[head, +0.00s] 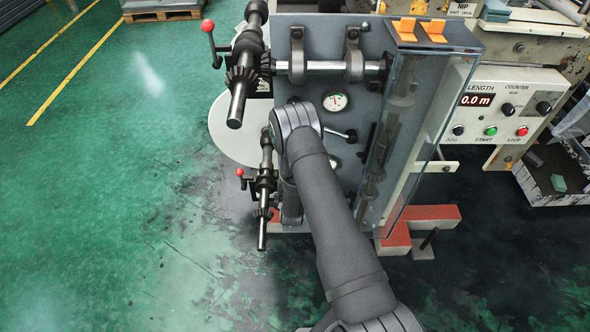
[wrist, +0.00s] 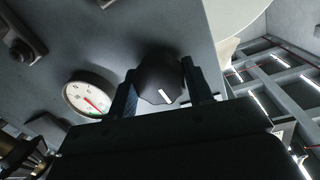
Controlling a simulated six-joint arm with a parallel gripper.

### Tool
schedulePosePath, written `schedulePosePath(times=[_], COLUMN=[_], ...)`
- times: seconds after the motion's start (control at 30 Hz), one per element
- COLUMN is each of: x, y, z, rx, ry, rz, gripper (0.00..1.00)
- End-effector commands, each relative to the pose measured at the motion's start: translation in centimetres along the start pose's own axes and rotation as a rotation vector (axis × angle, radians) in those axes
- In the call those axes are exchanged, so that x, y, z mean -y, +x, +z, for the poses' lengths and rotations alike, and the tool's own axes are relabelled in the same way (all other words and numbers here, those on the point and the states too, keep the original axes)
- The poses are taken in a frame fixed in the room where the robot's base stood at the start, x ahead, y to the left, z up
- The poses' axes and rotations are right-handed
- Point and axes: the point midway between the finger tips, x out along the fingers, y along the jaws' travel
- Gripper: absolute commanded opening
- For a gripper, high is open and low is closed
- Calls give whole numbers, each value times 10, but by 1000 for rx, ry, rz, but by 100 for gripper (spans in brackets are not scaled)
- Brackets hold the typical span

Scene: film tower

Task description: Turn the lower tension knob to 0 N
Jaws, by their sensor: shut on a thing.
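In the wrist view, a black knob (wrist: 158,80) with a white pointer mark sits on the grey machine panel (wrist: 110,35). My gripper (wrist: 160,88) has one finger on each side of the knob and is shut on it. The white mark is at the lower part of the knob's face. A round gauge (wrist: 87,97) with a red needle is left of the knob; its figures are too small to read. In the head view my arm hides the knob and my gripper. That view shows an upper gauge (head: 335,101) and a lower gauge (head: 335,162).
Left of the panel, an upper shaft (head: 240,80) and a lower shaft (head: 264,190) stick out, with red-balled levers (head: 208,26). A clear guard (head: 420,120) stands right of my arm. A control box (head: 505,105) reads 0.0 m. Green floor at left is open.

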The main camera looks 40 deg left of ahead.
Motion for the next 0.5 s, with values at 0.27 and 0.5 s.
schedulePosePath(times=[0.27, 0.5], x=[-2, -2], y=[-1, -1], z=[1, 2], rx=[-17, -34], ry=[-260, -486], rz=[26, 44], gripper=[24, 24])
